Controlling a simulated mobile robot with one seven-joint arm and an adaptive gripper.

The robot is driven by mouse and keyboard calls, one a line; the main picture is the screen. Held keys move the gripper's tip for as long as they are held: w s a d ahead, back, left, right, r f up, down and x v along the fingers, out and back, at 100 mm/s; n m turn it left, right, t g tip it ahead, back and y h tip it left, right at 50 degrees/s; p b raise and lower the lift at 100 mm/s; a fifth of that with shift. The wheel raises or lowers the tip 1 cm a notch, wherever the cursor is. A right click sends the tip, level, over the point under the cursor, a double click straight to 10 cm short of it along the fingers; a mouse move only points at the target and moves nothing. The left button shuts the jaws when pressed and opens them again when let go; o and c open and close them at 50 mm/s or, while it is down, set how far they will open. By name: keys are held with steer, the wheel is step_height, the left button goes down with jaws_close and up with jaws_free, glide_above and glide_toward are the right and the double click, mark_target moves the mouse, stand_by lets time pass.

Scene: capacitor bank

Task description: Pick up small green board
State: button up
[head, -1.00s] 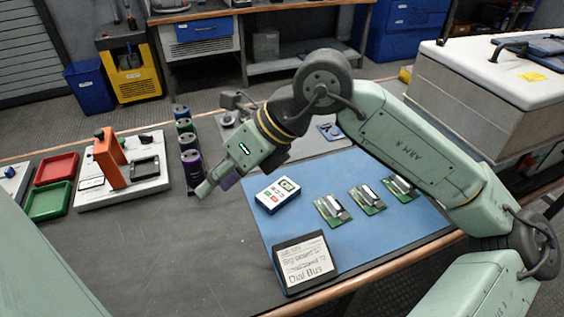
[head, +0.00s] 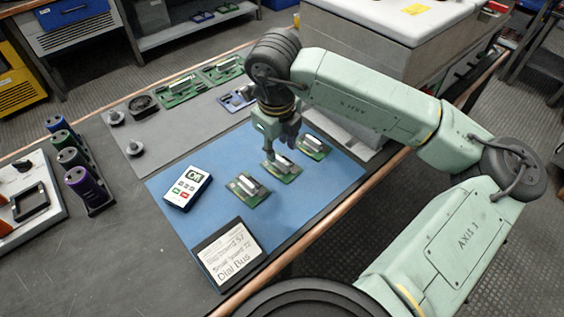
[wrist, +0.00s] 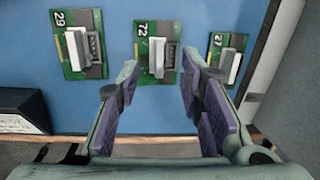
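Three small green boards, each with a grey metal block, lie in a row on the blue mat (head: 215,222). In the wrist view they are numbered 29 (wrist: 69,63), 72 (wrist: 142,66) and 27 (wrist: 219,75), left to right. In the head view they show as left (head: 240,189), middle (head: 270,168) and right (head: 318,155). My gripper (head: 284,151) points down above the middle board. In the wrist view my gripper (wrist: 160,65) is open and empty, its purple-padded fingers apart, with board 72 between and just beyond the tips.
A black-framed sign (head: 229,254) on the mat's front seems to read "Big board 57, Small board 72, Dial Bus". A white handheld meter (head: 186,187) reads "Off". Larger green boards (head: 180,92) lie on the grey mat behind. A big grey box (head: 385,55) stands at the back right.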

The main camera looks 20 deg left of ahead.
mark_target(281, 160)
steer(key=shift+w+d+f+p, duration=0.15)
steer(key=shift+f+p, duration=0.2)
steer(key=shift+f, duration=0.85)
steer(key=shift+w+d+f+p, duration=0.1)
steer(key=shift+f+p, duration=0.25)
steer(key=shift+f, duration=0.8)
jaws_close()
